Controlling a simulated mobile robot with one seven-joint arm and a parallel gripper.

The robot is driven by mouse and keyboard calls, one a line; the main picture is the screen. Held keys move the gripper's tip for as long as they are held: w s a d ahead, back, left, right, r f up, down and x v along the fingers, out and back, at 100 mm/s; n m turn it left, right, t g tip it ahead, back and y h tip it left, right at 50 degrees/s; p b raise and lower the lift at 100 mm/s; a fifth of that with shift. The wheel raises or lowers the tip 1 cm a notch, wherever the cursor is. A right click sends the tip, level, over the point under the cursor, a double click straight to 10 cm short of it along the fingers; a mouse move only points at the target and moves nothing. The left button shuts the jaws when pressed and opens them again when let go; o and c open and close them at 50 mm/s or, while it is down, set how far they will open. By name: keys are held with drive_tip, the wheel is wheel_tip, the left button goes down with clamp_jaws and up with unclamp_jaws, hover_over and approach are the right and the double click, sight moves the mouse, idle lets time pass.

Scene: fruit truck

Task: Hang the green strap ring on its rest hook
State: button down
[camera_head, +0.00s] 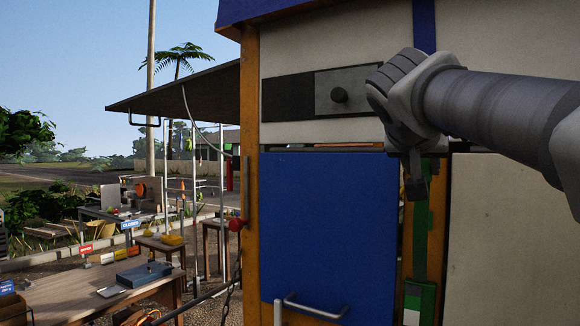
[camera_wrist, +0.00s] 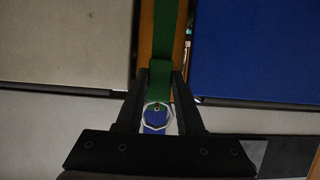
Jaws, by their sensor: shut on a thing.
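The green strap (camera_head: 421,238) hangs down the orange post of the truck, right of the blue door. In the wrist view the strap (camera_wrist: 165,30) runs from the top of the picture to my fingertips. My gripper (camera_head: 415,190) is shut on the strap's end; it also shows in the wrist view (camera_wrist: 163,80). A pale eight-sided ring (camera_wrist: 157,117) shows between the fingers, with blue behind it; whether it is the strap's ring or a fitting is unclear. I cannot tell which part is the rest hook.
The blue door (camera_head: 328,225) with a metal handle (camera_head: 311,306) stands left of the strap. Pale truck panels (camera_head: 510,235) flank the post. A red knob (camera_head: 236,225) sits at the truck's left edge. A wooden table (camera_head: 90,290) with a blue box stands at the lower left.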

drive_tip(key=b, duration=1.5)
approach(422, 252)
drive_tip(key=w+f, duration=0.1)
drive_tip(key=shift+w+d, duration=0.2)
drive_tip(key=shift+d, duration=0.25)
drive_tip(key=shift+w+d, duration=0.15)
drive_tip(key=shift+w, duration=0.05)
idle(0.5)
drive_tip(key=shift+x, duration=1.25)
drive_tip(key=shift+w+r, duration=0.1)
drive_tip(key=shift+r, duration=0.1)
drive_tip(key=shift+w+d+f+b, duration=0.3)
drive_tip(key=shift+w+d+f, duration=0.1)
drive_tip(key=shift+w+f, duration=0.15)
idle(0.6)
drive_tip(key=shift+r, duration=0.1)
drive_tip(key=shift+c, duration=2.2)
unclamp_jaws()
